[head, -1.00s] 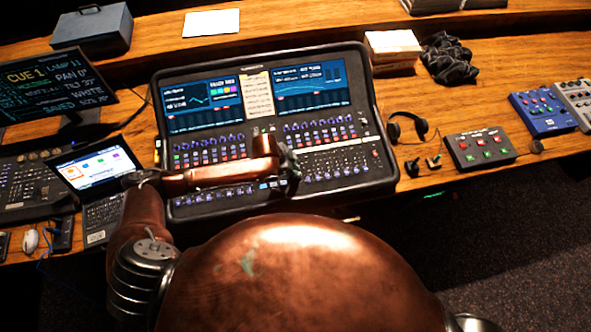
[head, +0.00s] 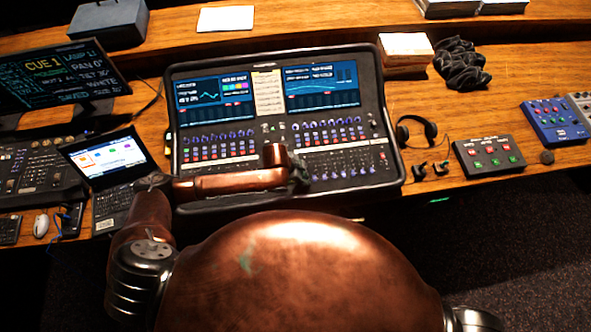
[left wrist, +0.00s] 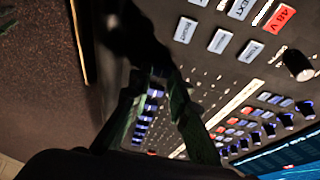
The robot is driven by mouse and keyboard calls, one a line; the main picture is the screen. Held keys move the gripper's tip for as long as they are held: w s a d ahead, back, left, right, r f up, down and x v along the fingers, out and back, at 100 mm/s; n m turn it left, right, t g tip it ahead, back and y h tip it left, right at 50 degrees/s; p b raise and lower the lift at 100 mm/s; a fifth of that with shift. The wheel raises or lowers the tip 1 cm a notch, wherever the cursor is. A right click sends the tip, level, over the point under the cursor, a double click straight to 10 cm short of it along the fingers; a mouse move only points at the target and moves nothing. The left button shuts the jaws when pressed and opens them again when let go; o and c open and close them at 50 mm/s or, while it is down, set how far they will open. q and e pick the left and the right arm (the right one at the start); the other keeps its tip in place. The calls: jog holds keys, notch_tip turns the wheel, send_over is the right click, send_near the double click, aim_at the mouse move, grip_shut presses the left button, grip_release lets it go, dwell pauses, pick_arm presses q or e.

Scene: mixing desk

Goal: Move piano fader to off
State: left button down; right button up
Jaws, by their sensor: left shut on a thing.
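The mixing console (head: 268,60) stands in the middle of the desk with two lit screens, rows of knobs and buttons, and a lower band of faders (head: 345,172). My left gripper (head: 299,180) is low over the fader band, near the console's front edge. In the left wrist view its dark fingers (left wrist: 165,95) are down at the panel and shut on a fader cap, which they hide. Faders with lit blue caps (left wrist: 145,118) show beyond them. The piano label cannot be read, so I cannot tell which fader is held. My right gripper is out of view.
A laptop (head: 107,160) and a monitor (head: 62,75) stand left of the console. Headphones (head: 416,132) and a grey button box (head: 489,157) lie to its right. My left forearm crosses the console's lower left. Dark floor lies before the desk.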

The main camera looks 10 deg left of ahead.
pick_arm(q)
jog(key=shift+s+f, duration=0.1)
jog(key=shift+s, duration=0.05)
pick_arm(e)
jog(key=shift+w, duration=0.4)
pick_arm(q)
jog(key=c, duration=2.2)
grip_release()
jog(key=shift+s+d, duration=0.1)
jog(key=o, duration=0.4)
jog(key=v, duration=1.2)
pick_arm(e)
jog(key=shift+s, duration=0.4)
